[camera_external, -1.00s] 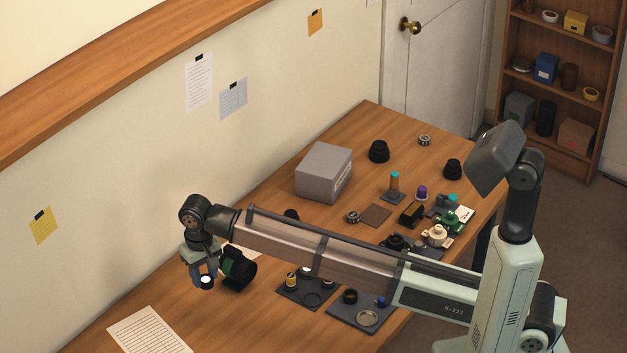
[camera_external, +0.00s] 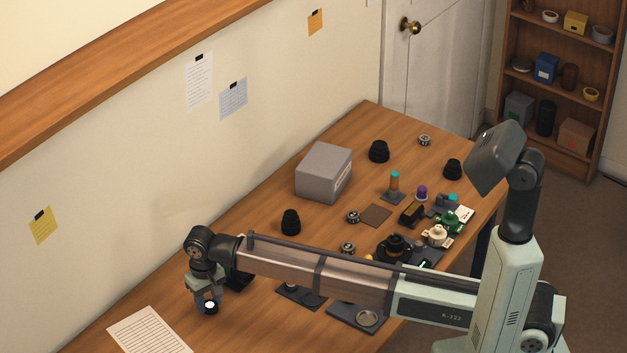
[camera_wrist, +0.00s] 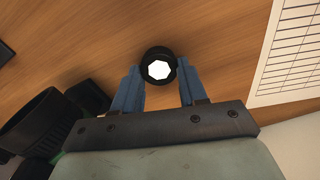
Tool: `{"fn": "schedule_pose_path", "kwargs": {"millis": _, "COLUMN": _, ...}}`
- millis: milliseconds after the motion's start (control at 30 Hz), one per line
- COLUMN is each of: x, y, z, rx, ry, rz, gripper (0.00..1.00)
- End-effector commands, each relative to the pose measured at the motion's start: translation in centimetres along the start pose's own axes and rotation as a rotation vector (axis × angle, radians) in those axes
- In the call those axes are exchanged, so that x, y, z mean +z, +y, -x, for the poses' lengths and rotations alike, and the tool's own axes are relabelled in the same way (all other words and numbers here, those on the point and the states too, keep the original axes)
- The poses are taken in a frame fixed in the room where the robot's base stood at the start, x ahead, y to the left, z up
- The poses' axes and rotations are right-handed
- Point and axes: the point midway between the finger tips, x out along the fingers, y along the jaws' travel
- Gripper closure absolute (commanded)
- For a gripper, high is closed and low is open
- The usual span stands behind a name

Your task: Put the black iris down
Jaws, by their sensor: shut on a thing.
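The black iris is a short black ring with a bright white opening. In the wrist view the black iris (camera_wrist: 146,54) sits between the blue-grey fingertips of my gripper (camera_wrist: 158,76), which are shut on it. In the external view the black iris (camera_external: 211,309) shows at the lower tip of my gripper (camera_external: 208,301), low over the left part of the table. I cannot tell whether its underside touches the wood.
A lined paper sheet (camera_external: 150,333) lies just left of my gripper. A large dark cylindrical part (camera_wrist: 38,122) is close by at lower left in the wrist view. Bare wood surrounds the iris. Dark trays (camera_external: 354,318) and a grey box (camera_external: 324,173) stand farther right.

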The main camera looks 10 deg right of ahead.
Motion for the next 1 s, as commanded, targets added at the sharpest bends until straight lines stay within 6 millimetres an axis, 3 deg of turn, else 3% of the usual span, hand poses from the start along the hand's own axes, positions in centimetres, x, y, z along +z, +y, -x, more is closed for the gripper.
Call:
{"fn": "schedule_pose_path", "kwargs": {"millis": 200, "x": 0.0, "y": 0.0, "z": -0.3, "rx": 0.000, "ry": -0.001, "rz": 0.000, "gripper": 0.88}}
{"fn": "schedule_pose_path", "kwargs": {"millis": 233, "x": 0.0, "y": 0.0, "z": -0.3, "rx": 0.000, "ry": -0.001, "rz": 0.000, "gripper": 0.57}}
{"fn": "schedule_pose_path", "kwargs": {"millis": 500, "x": 0.0, "y": 0.0, "z": -0.2, "rx": 0.000, "ry": 0.000, "rz": 0.000, "gripper": 0.32}}
{"fn": "schedule_pose_path", "kwargs": {"millis": 800, "x": 0.0, "y": 0.0, "z": 0.1, "rx": 0.000, "ry": 0.000, "rz": 0.000, "gripper": 0.32}}
{"fn": "schedule_pose_path", "kwargs": {"millis": 1000, "x": 0.0, "y": 0.0, "z": 2.2, "rx": -0.001, "ry": 0.001, "rz": 0.000, "gripper": 0.32}}
